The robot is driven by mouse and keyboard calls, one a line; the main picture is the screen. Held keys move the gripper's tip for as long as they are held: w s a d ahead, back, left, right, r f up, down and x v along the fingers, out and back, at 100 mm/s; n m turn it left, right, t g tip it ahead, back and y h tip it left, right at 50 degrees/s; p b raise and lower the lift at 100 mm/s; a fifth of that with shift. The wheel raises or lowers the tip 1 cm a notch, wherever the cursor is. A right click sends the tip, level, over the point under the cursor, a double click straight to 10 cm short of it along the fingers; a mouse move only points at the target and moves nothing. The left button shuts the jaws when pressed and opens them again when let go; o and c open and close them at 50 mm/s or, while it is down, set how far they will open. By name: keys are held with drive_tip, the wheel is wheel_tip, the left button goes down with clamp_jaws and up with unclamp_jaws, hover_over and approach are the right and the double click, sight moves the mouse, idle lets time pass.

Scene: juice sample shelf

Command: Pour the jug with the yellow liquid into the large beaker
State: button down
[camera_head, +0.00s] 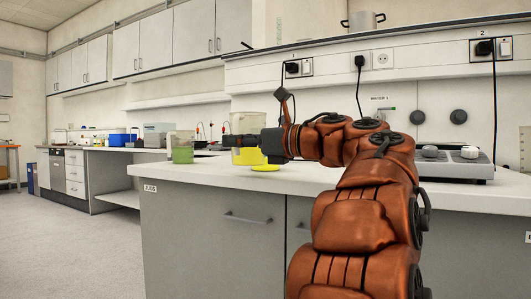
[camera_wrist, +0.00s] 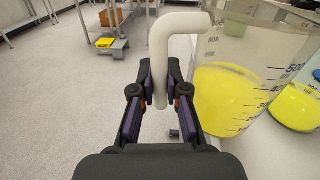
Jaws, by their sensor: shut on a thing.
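A clear jug with yellow liquid (camera_head: 247,157) is near the front edge of the white counter, beside my gripper (camera_head: 236,141). It looks about upright. In the wrist view the jug (camera_wrist: 232,95) has dark measuring marks and a thick white handle (camera_wrist: 165,50). My gripper (camera_wrist: 160,88) is shut on that handle, one finger on each side. A second yellow patch (camera_wrist: 297,106) shows at the right edge of the wrist view, beyond the jug. A yellow disc-like patch (camera_head: 265,168) shows on the counter under my wrist. I cannot tell whether either belongs to the large beaker.
A jug with green liquid (camera_head: 182,152) stands left on the same counter (camera_head: 215,173). A grey device with knobs (camera_head: 455,163) is at the right. Open floor (camera_head: 75,240) lies to the left.

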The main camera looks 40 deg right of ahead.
drive_tip(key=shift+s+a+r, duration=0.5)
drive_tip(key=shift+a+r, duration=0.25)
drive_tip(key=shift+a, duration=0.15)
drive_tip(key=shift+s+a+r, duration=0.45)
drive_tip(key=shift+a+r, duration=0.3)
drive_tip(key=shift+a, duration=0.1)
idle(1.9)
